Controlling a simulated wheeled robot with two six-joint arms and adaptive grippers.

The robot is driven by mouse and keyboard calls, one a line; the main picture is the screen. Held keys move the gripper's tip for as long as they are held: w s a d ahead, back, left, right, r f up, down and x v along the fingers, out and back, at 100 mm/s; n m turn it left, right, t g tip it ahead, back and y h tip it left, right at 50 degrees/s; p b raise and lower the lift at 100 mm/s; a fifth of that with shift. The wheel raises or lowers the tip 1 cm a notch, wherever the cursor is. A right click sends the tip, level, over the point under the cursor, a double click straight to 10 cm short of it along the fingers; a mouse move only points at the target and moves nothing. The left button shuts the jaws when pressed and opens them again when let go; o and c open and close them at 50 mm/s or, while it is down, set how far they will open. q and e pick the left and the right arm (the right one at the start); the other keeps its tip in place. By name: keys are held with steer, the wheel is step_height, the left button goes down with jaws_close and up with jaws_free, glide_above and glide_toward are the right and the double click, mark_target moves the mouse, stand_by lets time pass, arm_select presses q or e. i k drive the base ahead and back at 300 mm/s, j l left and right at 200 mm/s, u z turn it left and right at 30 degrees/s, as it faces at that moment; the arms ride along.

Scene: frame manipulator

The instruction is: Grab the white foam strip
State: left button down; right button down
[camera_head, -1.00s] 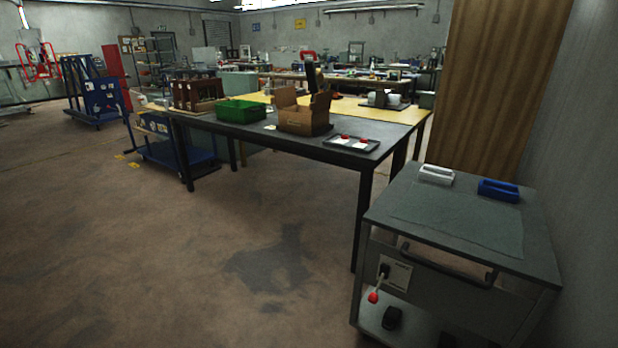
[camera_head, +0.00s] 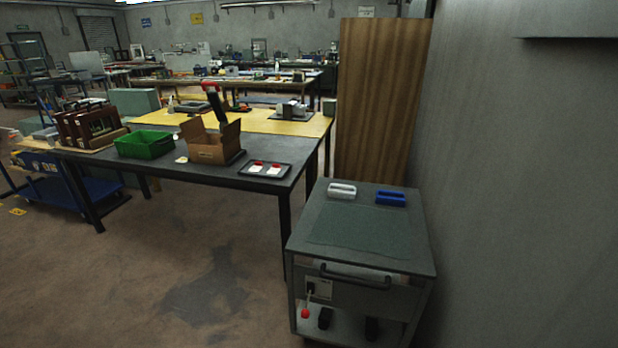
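I cannot make out a white foam strip for certain. Neither of my grippers is in view.
The grey cart (camera_head: 375,240) stands by the right wall. The dark table (camera_head: 215,173) carries a green bin (camera_head: 145,144), brown frames (camera_head: 92,125) and a black tray (camera_head: 283,170) with red and white pieces. A wooden panel (camera_head: 383,100) stands behind the cart. Floor in front is clear.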

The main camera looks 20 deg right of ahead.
mark_target(337, 191)
steer(key=i+j+z, duration=0.1)
steer(key=z, duration=0.35)
steer(key=i+j+z, duration=0.2)
steer(key=z, duration=0.2)
steer(key=i+j+z, duration=0.15)
steer(key=z, duration=0.3)
